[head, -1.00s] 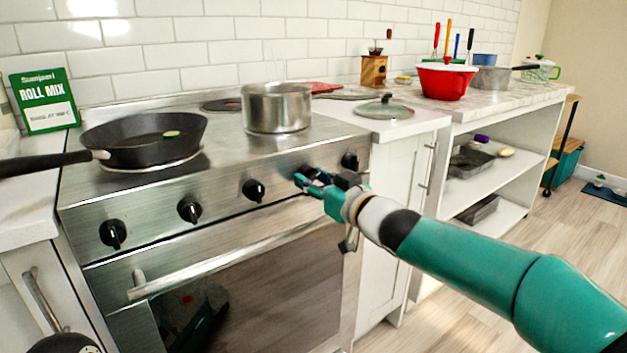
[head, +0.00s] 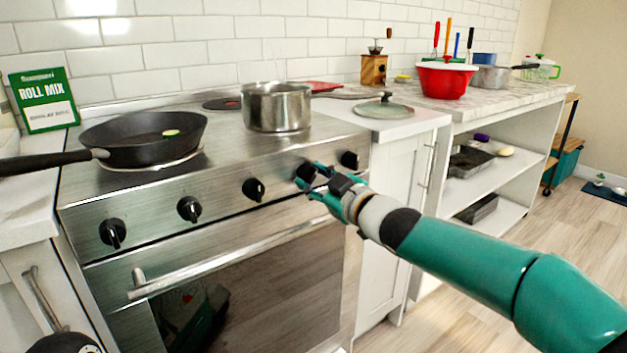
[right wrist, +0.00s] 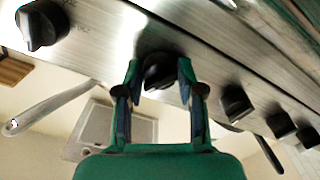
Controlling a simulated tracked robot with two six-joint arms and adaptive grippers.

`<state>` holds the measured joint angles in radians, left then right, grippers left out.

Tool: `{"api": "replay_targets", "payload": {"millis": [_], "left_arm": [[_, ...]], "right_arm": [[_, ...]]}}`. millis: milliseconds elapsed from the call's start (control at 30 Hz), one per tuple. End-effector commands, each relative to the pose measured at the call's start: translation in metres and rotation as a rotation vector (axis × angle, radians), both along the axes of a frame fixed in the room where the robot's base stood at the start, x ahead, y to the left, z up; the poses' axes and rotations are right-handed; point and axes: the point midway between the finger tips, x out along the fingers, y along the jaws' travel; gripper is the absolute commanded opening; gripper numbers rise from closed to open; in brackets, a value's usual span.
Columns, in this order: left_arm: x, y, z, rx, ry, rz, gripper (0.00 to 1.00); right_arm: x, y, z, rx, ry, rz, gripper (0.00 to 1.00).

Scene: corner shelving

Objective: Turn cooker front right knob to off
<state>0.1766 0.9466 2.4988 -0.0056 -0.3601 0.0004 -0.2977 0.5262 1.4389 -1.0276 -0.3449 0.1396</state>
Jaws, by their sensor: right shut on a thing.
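The cooker (head: 225,235) has a steel front with a row of several black knobs. My right gripper (head: 311,182) is at the second knob from the right (head: 304,172). In the right wrist view, the gripper (right wrist: 159,78) has its two fingers on either side of that black knob (right wrist: 158,72), shut on it. The fingers hide part of the knob, so its pointer cannot be read. The rightmost knob (head: 349,160) is free; it also shows at the upper left of the right wrist view (right wrist: 40,25). My left gripper is not in view.
A black frying pan (head: 140,145) and a steel pot (head: 276,108) stand on the hob. The oven handle (head: 225,258) runs below the knobs. A glass lid (head: 383,110) lies on the counter to the right.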

Motion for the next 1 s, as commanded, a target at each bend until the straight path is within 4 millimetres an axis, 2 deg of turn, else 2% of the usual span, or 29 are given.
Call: {"api": "replay_targets", "payload": {"millis": [500,1000], "left_arm": [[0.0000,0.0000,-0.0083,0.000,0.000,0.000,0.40],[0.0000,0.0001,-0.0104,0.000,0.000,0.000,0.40]], "right_arm": [[-0.0001,0.0006,-0.0019,-0.347,-0.248,0.003,0.03],[-0.0003,0.0018,-0.0029,-0.451,-0.320,0.006,0.03]]}}
